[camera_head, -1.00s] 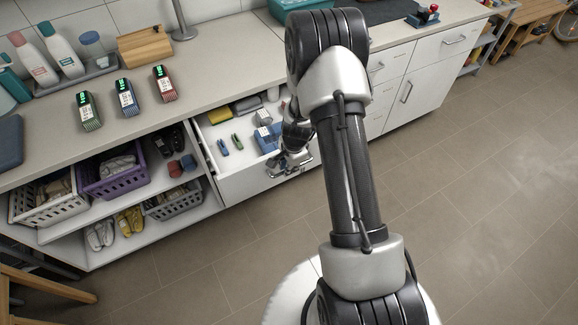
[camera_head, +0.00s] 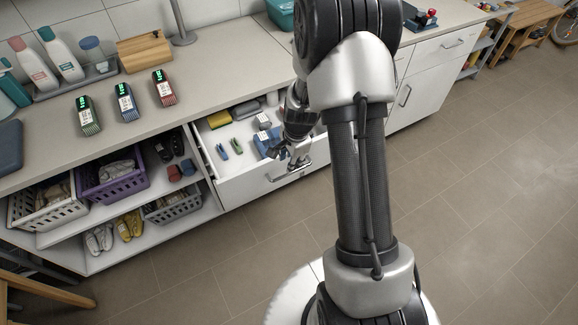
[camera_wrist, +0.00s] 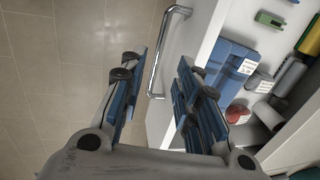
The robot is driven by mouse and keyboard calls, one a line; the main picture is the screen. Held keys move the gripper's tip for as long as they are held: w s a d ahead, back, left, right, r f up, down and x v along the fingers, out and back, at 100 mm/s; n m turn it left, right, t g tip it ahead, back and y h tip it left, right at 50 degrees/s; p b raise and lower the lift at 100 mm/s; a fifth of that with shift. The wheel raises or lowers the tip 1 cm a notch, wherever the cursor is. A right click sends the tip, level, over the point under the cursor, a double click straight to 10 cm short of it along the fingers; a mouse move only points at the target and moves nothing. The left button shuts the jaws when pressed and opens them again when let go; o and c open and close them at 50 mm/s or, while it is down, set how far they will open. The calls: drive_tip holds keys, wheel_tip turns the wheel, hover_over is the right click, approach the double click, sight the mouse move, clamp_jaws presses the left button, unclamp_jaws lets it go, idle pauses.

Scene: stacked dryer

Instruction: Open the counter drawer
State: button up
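The counter drawer (camera_head: 232,190) stands pulled out from the white counter, with its inside showing. Its metal bar handle (camera_head: 286,176) is on the front face. My gripper (camera_head: 285,151) is at the drawer front, just above the handle. In the wrist view my gripper (camera_wrist: 162,66) is open, its blue-padded fingers spread apart. The handle (camera_wrist: 157,62) shows between the fingers, beyond them, and neither finger appears closed on it. The right finger overlaps the drawer's inside in that view, and the left finger is over the floor side.
The drawer holds a blue box (camera_wrist: 228,68), green and blue clips and a yellow item (camera_head: 220,119). Left of it are open shelves with a purple basket (camera_head: 112,185). Three handheld devices (camera_head: 125,101) stand on the counter. The floor (camera_head: 240,260) before the drawer is clear.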

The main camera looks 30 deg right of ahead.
drive_tip(key=shift+s+r, duration=0.2)
drive_tip(key=shift+r, duration=0.7)
drive_tip(key=shift+s+r, duration=0.15)
drive_tip(key=shift+r, duration=0.7)
